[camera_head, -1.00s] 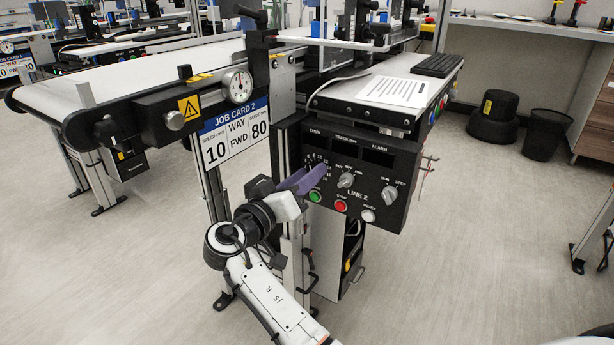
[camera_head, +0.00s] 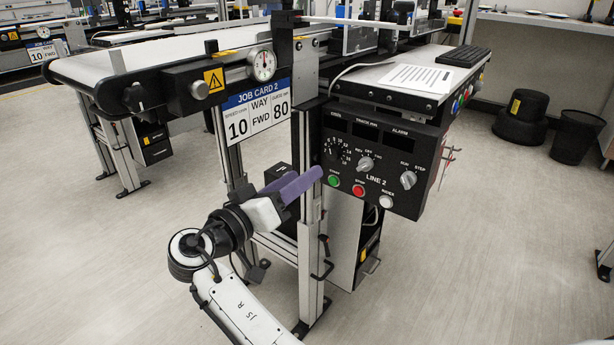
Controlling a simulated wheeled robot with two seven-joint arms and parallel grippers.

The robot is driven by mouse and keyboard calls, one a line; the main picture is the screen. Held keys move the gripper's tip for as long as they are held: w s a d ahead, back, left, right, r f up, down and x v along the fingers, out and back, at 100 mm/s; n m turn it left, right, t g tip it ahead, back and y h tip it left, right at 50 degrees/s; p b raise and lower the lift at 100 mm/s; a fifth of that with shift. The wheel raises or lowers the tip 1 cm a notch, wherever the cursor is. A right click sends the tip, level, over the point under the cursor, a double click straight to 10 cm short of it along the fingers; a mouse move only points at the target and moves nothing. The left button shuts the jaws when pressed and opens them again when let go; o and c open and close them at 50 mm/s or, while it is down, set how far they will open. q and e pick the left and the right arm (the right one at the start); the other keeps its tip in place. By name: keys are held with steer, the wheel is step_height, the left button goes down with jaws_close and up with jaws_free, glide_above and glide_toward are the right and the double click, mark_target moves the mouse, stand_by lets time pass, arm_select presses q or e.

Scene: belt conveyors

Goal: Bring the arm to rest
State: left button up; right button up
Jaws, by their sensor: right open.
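My right arm comes up from the bottom of the head view. Its gripper (camera_head: 300,185) has purple fingers that point right, toward the LINE 2 control panel (camera_head: 378,165). The fingertips appear just left of the panel's green START button (camera_head: 333,181) and below the speed dial (camera_head: 337,151). I cannot tell how far they are from the panel, but nothing shows held in them. The fingers overlap in this view, and the gripper is open. My left gripper is not in view.
The belt conveyor (camera_head: 150,62) runs to the left behind the job card (camera_head: 254,112). A shelf with a paper (camera_head: 417,78) and a keyboard (camera_head: 460,56) is above the panel. A metal post (camera_head: 311,230) stands close to the gripper. Open floor (camera_head: 470,270) lies to the right.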

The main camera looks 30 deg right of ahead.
steer(key=shift+s+a, duration=0.1)
steer(key=shift+a, duration=0.2)
